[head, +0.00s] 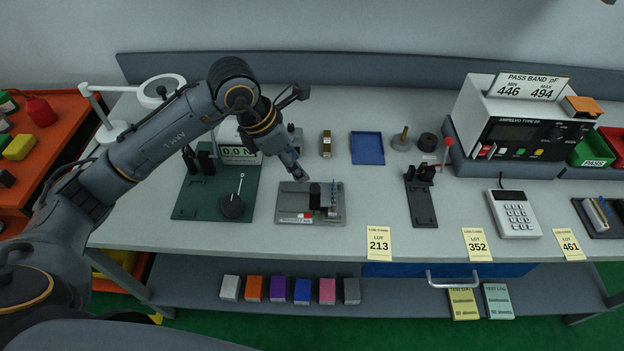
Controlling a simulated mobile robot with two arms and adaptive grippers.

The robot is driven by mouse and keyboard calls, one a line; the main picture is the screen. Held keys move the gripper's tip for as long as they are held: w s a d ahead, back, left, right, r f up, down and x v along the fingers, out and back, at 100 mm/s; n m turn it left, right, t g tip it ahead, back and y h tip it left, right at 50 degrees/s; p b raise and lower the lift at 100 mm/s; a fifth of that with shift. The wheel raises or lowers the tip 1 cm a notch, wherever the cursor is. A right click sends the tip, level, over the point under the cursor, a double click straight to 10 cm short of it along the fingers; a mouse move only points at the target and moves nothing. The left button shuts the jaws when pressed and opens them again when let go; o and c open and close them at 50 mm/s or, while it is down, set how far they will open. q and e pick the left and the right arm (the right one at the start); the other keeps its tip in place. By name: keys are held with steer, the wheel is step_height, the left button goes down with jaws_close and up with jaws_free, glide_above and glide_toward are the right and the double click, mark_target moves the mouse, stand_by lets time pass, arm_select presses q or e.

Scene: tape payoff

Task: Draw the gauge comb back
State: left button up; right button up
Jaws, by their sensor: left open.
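A flat grey fixture (288,211) lies on the bench, left of centre, with a red and white label on its front part. A small black block (315,195) stands on it, and beside it is an upright toothed piece with bluish tips (334,197), which looks like the gauge comb. My left gripper (297,172) is open, pointing down just behind and above the fixture's back left. It appears apart from the comb, and I see nothing held. Its fingers are small and partly merge with the dark wrist. My right gripper is out of view.
A green board (187,207) with a black knob is left of the fixture. A blue tray (367,148) lies behind it to the right. A black stand (421,205) with a red-tipped lever is further right. The bench between fixture and stand is clear.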

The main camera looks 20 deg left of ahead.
mark_target(314, 187)
arm_select(q)
steer(key=p+x, duration=0.2)
steer(key=x, duration=0.7)
steer(key=shift+w+d+f, duration=0.15)
steer(key=shift+f, duration=0.2)
steer(key=shift+c, duration=0.4)
jaws_close()
